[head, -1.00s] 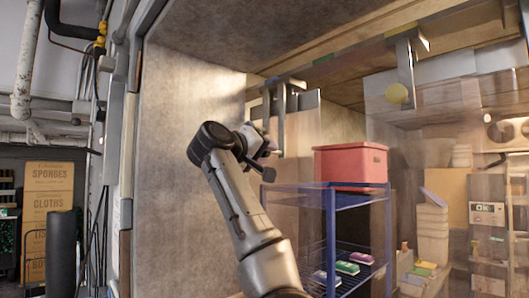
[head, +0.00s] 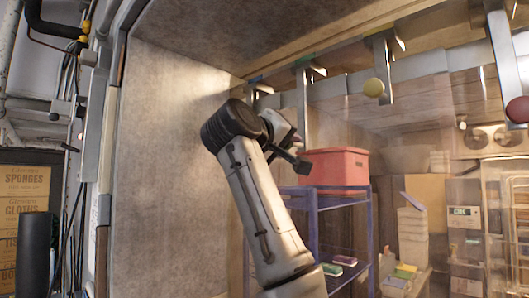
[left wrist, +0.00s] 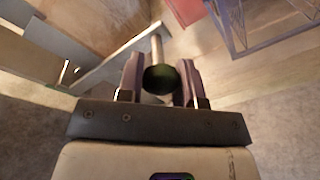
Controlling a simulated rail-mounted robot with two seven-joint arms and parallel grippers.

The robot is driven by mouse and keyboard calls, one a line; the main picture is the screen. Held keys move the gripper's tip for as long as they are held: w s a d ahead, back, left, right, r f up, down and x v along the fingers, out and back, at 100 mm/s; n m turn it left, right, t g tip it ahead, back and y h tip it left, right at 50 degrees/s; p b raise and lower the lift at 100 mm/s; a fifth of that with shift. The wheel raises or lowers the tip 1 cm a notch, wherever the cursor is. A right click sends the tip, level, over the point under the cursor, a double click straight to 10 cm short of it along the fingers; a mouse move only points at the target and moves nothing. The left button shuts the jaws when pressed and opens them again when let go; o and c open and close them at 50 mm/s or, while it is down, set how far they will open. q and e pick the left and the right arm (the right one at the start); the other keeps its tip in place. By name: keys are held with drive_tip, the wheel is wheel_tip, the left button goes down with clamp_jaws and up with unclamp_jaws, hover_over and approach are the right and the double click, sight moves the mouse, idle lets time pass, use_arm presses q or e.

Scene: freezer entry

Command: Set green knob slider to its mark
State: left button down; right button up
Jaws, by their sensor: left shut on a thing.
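The dark green knob (left wrist: 160,78) sits between the two fingers of my left gripper (left wrist: 160,84) in the left wrist view, and the gripper is shut on it. A pale rod runs from the knob. In the head view my left gripper (head: 288,140) is at a hanging metal strip (head: 302,98), and the knob is hidden there. The strip hangs from the overhead rail (head: 345,82). A small green mark (head: 305,60) shows on the beam close above the strip's top; I cannot tell whether they line up exactly. My right gripper is out of view.
Other strips hang along the rail, with a yellow knob (head: 373,88) and a dark red knob (head: 517,110) to the right. A red bin (head: 335,168) stands on a blue rack (head: 315,225) beyond the gripper. A rough wall panel (head: 170,170) is on the left.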

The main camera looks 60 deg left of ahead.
use_arm(q)
drive_tip(key=shift+w+d, duration=0.1)
drive_tip(key=shift+d, duration=0.5)
drive_tip(key=c, duration=0.8)
unclamp_jaws()
drive_tip(key=b+v, duration=0.4)
drive_tip(key=v, duration=0.9)
drive_tip(key=shift+s+d, duration=0.1)
drive_tip(key=shift+s, duration=0.3)
